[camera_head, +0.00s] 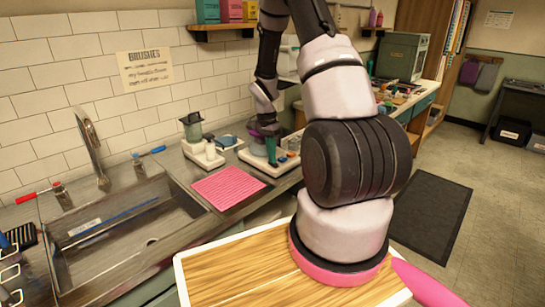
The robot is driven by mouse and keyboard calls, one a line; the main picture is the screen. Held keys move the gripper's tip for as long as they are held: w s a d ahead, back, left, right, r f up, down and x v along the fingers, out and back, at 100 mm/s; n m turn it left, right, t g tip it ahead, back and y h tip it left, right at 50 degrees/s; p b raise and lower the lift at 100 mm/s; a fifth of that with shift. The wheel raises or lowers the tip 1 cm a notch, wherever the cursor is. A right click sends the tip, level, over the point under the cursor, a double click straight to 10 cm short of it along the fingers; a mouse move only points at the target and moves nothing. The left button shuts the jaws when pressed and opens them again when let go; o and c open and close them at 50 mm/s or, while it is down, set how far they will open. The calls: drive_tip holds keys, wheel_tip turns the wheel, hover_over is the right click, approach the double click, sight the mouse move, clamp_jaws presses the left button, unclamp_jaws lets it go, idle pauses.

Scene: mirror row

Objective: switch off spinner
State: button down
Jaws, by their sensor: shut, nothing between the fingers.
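A white-based device (258,157) stands on the counter by the tiled wall, with teal and dark parts on top. A second white device with a grey-green cup (193,127) stands to its left. I cannot tell for certain which of the two is the spinner, and no switch can be made out. My gripper (270,158) points down at the right device, just over or touching its top; which of these I cannot tell. It is shut with nothing held. My arm and gripper hide part of this device.
A pink ribbed mat (228,187) lies on the counter before the devices. A metal sink (125,232) with a tall faucet (92,148) is at left. A shelf (222,27) with boxes hangs above. A small blue-grey item (227,141) lies between the devices.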

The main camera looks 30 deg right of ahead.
wheel_tip(320, 180, up, 14)
drive_tip(key=s+d, duration=0.1)
drive_tip(key=s, duration=0.1)
drive_tip(key=shift+s+f, duration=0.15)
drive_tip(key=shift+s, duration=0.25)
